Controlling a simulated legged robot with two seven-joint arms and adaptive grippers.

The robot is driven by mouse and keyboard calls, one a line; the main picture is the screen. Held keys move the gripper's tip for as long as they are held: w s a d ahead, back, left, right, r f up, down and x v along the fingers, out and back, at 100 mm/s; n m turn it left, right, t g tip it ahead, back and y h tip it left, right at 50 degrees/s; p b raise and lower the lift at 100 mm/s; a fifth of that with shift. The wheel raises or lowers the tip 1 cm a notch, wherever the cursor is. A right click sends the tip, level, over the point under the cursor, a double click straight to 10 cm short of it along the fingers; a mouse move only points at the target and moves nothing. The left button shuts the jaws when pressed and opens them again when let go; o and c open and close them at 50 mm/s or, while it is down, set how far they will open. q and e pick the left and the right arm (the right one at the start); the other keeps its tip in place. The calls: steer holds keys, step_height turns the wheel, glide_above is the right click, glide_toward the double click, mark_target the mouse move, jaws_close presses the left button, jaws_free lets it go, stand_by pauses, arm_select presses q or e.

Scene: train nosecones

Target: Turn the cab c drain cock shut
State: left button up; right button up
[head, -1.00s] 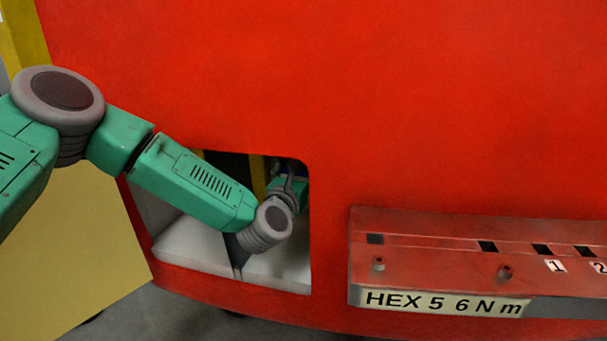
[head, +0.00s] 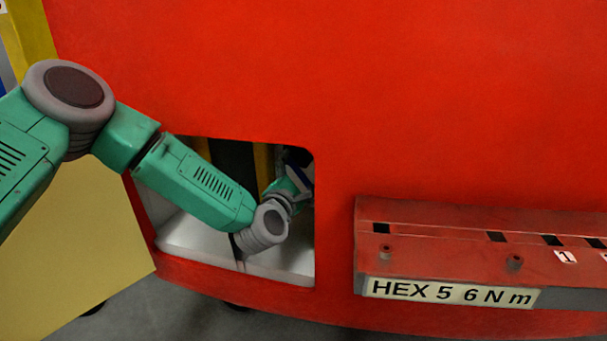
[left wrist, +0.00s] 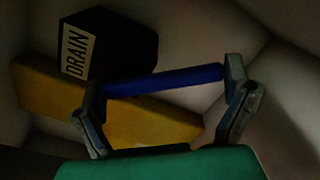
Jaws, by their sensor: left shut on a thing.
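The drain cock's blue handle (left wrist: 165,81) shows in the left wrist view as a straight bar. It runs between the two fingers of my left gripper (left wrist: 165,92), which is shut on it with one finger at each end. A dark block with a DRAIN label (left wrist: 76,52) is just behind the handle. In the head view my left gripper (head: 302,185) reaches deep into the square opening (head: 215,268) in the red nosecone. Its fingertips are mostly hidden there by shadow and the opening's right edge. My right gripper is out of view.
A yellow bar (left wrist: 45,92) crosses behind the handle inside the pale-walled recess. The opening's edges lie close around my left forearm. A red bumper with a HEX 5 6 N m plate (head: 450,293) stands to the right. A yellow panel (head: 70,250) is at the left.

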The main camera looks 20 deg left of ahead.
arm_select(q)
steer(key=m, duration=0.1)
steer(key=a+m, duration=0.1)
steer(key=m, duration=0.1)
steer(key=shift+w+f+m, duration=0.1)
steer(key=shift+w+m, duration=0.05)
steer(key=shift+m, duration=0.15)
steer(key=shift+a+f+m+p, duration=0.1)
steer(key=shift+a+m+p, duration=0.25)
steer(key=shift+m, duration=0.65)
steer(key=shift+a+f+m+p, duration=0.1)
steer(key=shift+a+m+p, duration=0.25)
steer(key=shift+m, duration=0.65)
steer(key=shift+a+f, duration=0.1)
steer(key=o, duration=1.3)
steer(key=shift+o, duration=0.2)
steer(key=s, duration=1.1)
steer(key=shift+s+f, duration=0.25)
steer(key=shift+s, duration=0.1)
steer(key=shift+a, duration=0.15)
